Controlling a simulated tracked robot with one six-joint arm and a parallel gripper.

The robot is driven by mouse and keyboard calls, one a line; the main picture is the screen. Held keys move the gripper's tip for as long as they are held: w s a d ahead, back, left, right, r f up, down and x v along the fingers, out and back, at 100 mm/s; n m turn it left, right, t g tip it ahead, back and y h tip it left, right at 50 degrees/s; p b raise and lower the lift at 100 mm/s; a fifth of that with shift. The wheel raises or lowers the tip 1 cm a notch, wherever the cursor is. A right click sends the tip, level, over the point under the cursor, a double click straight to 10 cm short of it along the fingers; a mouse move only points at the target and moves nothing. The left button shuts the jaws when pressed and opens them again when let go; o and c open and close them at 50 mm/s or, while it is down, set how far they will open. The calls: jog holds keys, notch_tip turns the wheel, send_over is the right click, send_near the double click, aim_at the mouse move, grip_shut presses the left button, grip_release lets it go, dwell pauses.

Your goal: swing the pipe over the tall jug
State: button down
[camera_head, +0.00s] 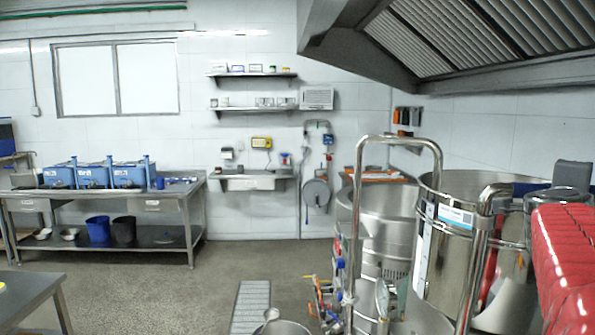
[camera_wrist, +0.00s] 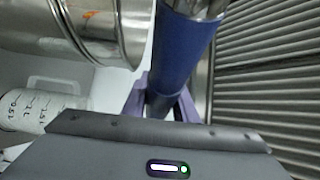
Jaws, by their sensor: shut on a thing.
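My gripper (camera_wrist: 162,104) shows in the wrist view with its purple fingers shut around a blue sleeve on the pipe (camera_wrist: 185,50). Bright metal shows at the top of the sleeve. A whitish jug (camera_wrist: 38,110) with printed graduation marks and a handle stands at the left of the wrist view, apart from my gripper. Its full height is cut off, so I cannot tell whether it is the tall jug. The pipe is to the right of this jug in the picture. I cannot make out my gripper or the jug in the head view.
A large steel vessel (camera_wrist: 75,25) is close at upper left in the wrist view, and a grey slatted surface (camera_wrist: 265,85) fills the right. In the head view, steel tanks (camera_head: 455,240) and bent tubing (camera_head: 398,138) crowd the right. Floor (camera_head: 190,275) is open at left centre.

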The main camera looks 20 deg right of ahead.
jog(key=shift+f, duration=0.35)
jog(key=c, duration=1.4)
grip_release()
jog(key=shift+s+r, duration=0.1)
jog(key=shift+r, duration=0.1)
jog(key=shift+c, duration=0.2)
jog(key=shift+r, duration=0.25)
